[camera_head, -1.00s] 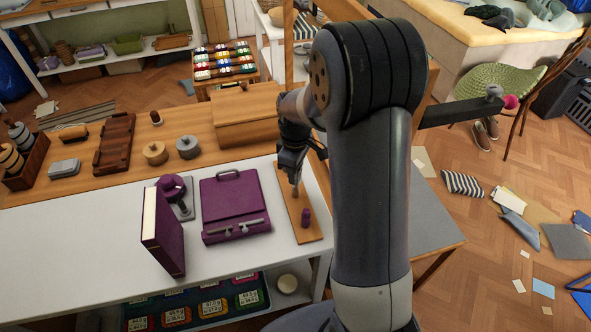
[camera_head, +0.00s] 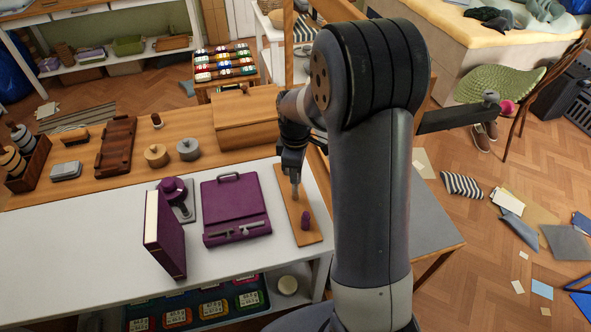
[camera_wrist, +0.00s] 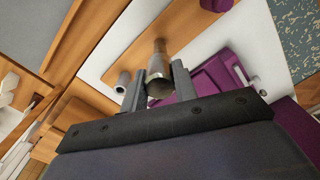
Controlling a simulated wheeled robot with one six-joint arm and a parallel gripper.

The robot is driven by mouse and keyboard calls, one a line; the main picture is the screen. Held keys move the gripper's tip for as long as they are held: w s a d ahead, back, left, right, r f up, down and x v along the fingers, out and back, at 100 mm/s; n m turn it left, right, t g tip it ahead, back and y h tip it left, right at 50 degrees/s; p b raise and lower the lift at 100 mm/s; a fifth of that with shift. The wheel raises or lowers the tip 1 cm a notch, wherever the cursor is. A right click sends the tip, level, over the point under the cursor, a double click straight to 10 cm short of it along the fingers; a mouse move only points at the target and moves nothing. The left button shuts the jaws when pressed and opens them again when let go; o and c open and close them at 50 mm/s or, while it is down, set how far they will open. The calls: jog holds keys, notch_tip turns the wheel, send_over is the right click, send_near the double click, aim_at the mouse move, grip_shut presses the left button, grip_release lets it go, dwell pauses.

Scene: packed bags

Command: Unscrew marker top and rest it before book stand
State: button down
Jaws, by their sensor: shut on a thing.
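My gripper (camera_head: 294,176) points down over the far part of a narrow wooden board (camera_head: 312,235) on the white table. It is shut on the marker top (camera_wrist: 158,68), a grey-brown cylindrical piece that sits between the fingers in the wrist view. In the head view a slim tan-grey peg (camera_head: 296,192) shows below the fingers, at the board. I cannot tell whether the top is loose from the rest. The purple book stand (camera_head: 236,208), with a handle and a clipped ledge, lies left of the board and also shows in the wrist view (camera_wrist: 213,82).
A small purple peg (camera_head: 306,221) stands on the board's near half. A purple book (camera_head: 165,234) stands upright at left, beside a purple-knobbed device (camera_head: 173,190). A wooden box (camera_head: 244,122) is behind. White table before the book stand is clear.

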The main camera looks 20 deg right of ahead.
jog(key=shift+r+p, duration=0.65)
jog(key=shift+r, duration=0.4)
